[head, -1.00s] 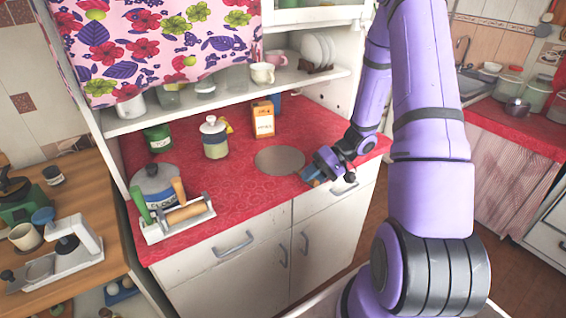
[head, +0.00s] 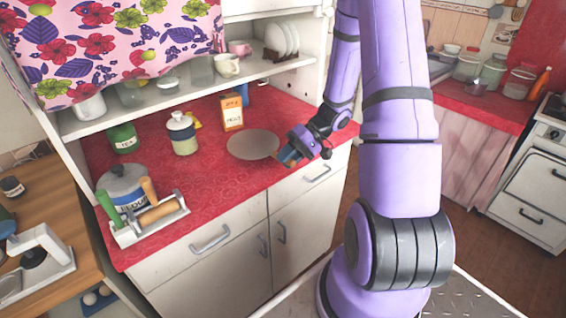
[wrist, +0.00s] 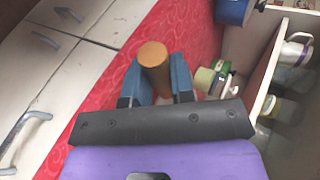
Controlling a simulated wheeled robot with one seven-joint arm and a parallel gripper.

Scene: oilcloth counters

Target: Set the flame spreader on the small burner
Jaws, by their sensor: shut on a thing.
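The flame spreader is a flat grey disc (head: 252,145) with a wooden handle, seen over the right part of the red counter in the head view. My gripper (head: 291,158) is shut on its handle at the disc's right side. In the wrist view the round wooden handle end (wrist: 153,55) shows between the blue fingers of my gripper (wrist: 160,75); the disc is hidden there. The disc is level and looks slightly above the counter, though the gap is hard to judge. A white stove (head: 535,165) is partly in view at the right edge; I cannot make out the small burner.
On the red counter (head: 215,185) stand an orange carton (head: 232,113), a lidded jar (head: 183,135), a green tin (head: 123,138), a flour canister (head: 122,185) and a rolling pin rack (head: 150,222). A shelf (head: 190,92) overhangs the back. Floor shows between counter and stove.

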